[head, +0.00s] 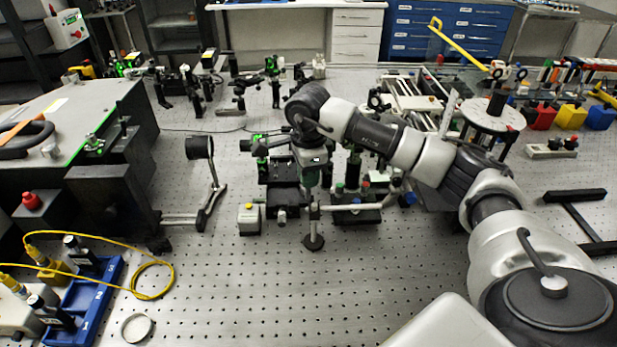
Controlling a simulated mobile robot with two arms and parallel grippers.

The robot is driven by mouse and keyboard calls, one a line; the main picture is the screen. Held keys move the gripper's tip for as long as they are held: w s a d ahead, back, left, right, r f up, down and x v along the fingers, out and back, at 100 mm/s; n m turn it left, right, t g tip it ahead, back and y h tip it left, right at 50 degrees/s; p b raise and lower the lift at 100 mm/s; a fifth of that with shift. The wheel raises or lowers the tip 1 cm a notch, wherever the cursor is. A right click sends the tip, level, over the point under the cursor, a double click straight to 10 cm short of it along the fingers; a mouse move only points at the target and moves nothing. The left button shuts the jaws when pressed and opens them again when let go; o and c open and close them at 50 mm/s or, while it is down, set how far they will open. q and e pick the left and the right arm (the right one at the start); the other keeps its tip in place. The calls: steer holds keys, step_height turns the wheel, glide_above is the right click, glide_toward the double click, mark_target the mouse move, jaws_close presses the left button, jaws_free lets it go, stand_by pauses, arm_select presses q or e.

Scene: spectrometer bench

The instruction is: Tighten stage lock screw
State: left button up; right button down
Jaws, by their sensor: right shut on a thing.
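My right arm reaches in from the right, and its gripper (311,165) points down over the bench beside the black stage (283,197). The gripper is shut on a dark green piece (312,181) that looks like a tool handle; its lower end is hard to separate from the post behind or below it. The stage is a stack of dark blocks with a knob at its front. The lock screw is too small or hidden to make out. My left gripper is not in view.
A small yellow-topped box (249,219) and a round lens holder (200,148) stand left.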

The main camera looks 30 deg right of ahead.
steer(key=m, duration=0.3)
steer(key=shift+m+b, duration=0.35)
steer(key=shift+m, duration=0.05)
steer(key=m, duration=0.3)
steer(key=shift+r+m, duration=0.1)
steer(key=shift+m, duration=0.2)
steer(key=m, duration=0.3)
steer(key=shift+b, duration=0.4)
steer(key=shift+r+m, duration=0.1)
steer(key=shift+m, duration=1.8)
steer(key=shift+w, duration=0.1)
steer(key=c, duration=1.1)
jaws_free()
steer(key=shift+o, duration=0.2)
